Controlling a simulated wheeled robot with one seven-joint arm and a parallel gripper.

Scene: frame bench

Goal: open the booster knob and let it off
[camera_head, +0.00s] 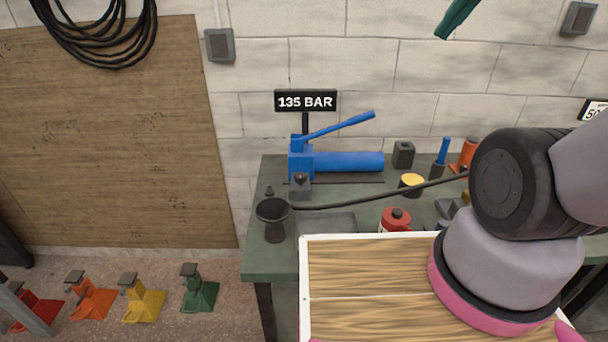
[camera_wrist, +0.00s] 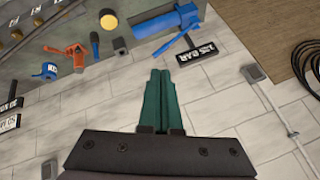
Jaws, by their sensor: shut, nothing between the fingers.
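The blue booster pump (camera_head: 345,161) lies on the green bench with its blue lever angled up to the right. A small grey block with a dark knob (camera_head: 300,181) sits at its front left, with a black hose close by. A black sign (camera_head: 305,101) reading 135 BAR stands behind the pump. In the wrist view the pump (camera_wrist: 165,22) and the sign (camera_wrist: 196,58) show upside down; I cannot make out the knob there. My gripper (camera_wrist: 160,74) has green fingers, shut and empty, in front of the wall. Its tip (camera_head: 445,34) shows high above the bench in the head view.
A dark cup (camera_head: 273,212), a red canister (camera_head: 396,220), a dark block (camera_head: 403,154) and a yellow-topped cylinder (camera_head: 411,183) stand on the bench. A wooden board (camera_head: 370,285) covers the front view. Several coloured stands are on the floor at left. Space above the pump is clear.

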